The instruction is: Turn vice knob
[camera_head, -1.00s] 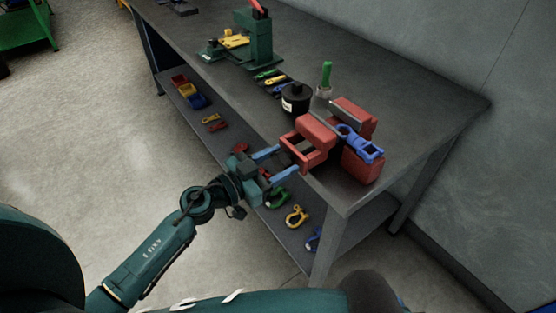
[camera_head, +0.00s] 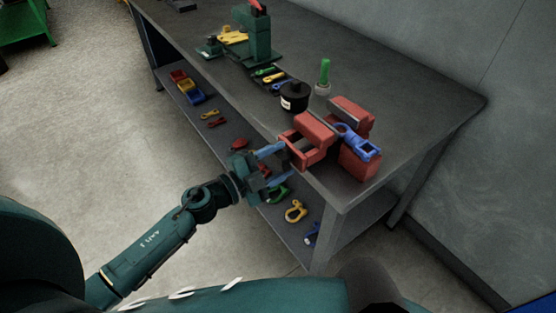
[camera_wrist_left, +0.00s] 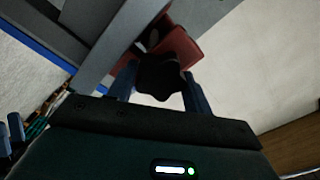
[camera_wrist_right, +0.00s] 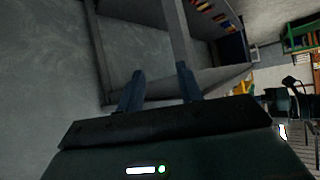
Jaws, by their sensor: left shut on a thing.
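The red vice (camera_head: 316,135) is mounted at the near corner of the grey workbench, and its red jaw also shows in the left wrist view (camera_wrist_left: 180,50). The dark lobed vice knob (camera_wrist_left: 160,78) sits between the fingers of my left gripper (camera_wrist_left: 160,86). My left gripper (camera_head: 286,160) is shut on this knob at the front of the vice, where the fingers hide part of it. My right gripper (camera_wrist_right: 160,84) is open and empty in the right wrist view, with the bench's legs and shelf beyond it.
The lower shelf (camera_head: 240,165) carries several shackles and bins.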

